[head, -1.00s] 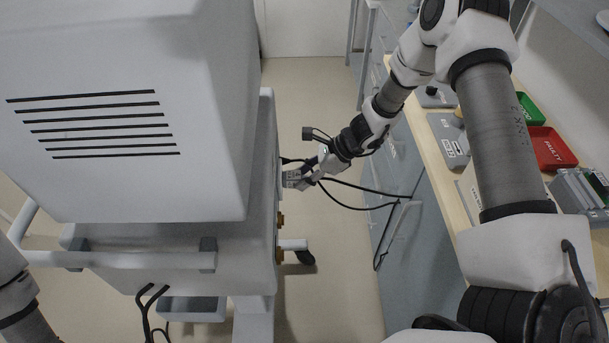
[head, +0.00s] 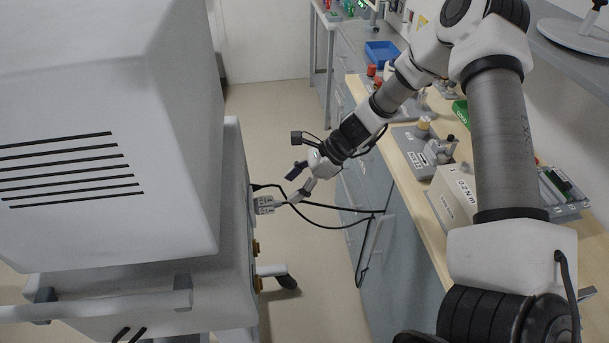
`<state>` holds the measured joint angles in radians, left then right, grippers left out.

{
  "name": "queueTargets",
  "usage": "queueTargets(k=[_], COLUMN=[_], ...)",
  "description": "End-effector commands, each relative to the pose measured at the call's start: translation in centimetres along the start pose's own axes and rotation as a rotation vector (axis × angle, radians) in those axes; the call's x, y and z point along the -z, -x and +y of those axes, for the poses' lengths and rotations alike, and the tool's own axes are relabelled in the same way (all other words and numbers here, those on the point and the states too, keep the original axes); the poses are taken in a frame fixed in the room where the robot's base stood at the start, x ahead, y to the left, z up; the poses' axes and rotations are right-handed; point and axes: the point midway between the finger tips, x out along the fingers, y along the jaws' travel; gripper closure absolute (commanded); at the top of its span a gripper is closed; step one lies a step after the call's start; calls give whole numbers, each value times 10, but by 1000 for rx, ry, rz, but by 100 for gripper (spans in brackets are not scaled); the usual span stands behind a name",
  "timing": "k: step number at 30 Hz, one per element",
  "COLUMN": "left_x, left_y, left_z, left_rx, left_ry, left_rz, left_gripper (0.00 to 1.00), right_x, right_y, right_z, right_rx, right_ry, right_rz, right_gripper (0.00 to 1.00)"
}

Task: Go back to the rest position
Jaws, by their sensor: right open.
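My right gripper (head: 292,187) is open and empty in the head view, at the end of the right arm that reaches in from the right. Its fingers point left toward the ventilator (head: 215,265), the large pale machine on the left. A grey plug (head: 265,205) sits at the ventilator's right side, with a black cable trailing right from it. The gripper is just right of the plug and slightly above it in the picture; whether a fingertip still touches it is hard to tell. My left gripper is out of view.
Cables hang near the grey cabinet fronts (head: 385,240). Open floor (head: 270,125) lies between ventilator and bench.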

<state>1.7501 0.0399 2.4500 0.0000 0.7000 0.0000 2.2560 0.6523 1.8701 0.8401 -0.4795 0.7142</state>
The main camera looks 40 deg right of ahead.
Motion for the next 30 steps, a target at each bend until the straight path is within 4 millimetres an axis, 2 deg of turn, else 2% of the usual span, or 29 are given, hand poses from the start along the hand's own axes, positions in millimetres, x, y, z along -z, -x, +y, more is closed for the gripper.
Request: queueTargets(k=[3,9,17,20,21,23,25,28,30], left_x=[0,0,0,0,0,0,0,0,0], left_y=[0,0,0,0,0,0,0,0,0], left_z=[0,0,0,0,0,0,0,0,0], left_rx=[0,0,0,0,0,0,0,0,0], left_ry=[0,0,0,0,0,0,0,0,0], left_rz=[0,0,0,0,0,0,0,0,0], left_gripper=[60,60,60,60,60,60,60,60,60], right_x=[-1,0,1,7,14,28,46,78,106], right_y=[24,45,48,43,36,19,-6,-40,-57], right_z=[-1,0,0,4,9,23,56,118,164], right_rx=[6,2,0,-13,-32,-84,-183,-343,-447], right_ry=[1,0,0,-9,-14,-14,-7,45,151], right_rz=[-4,-2,2,12,32,86,163,303,408], right_gripper=[34,34,34,34,34,34,34,34,34])
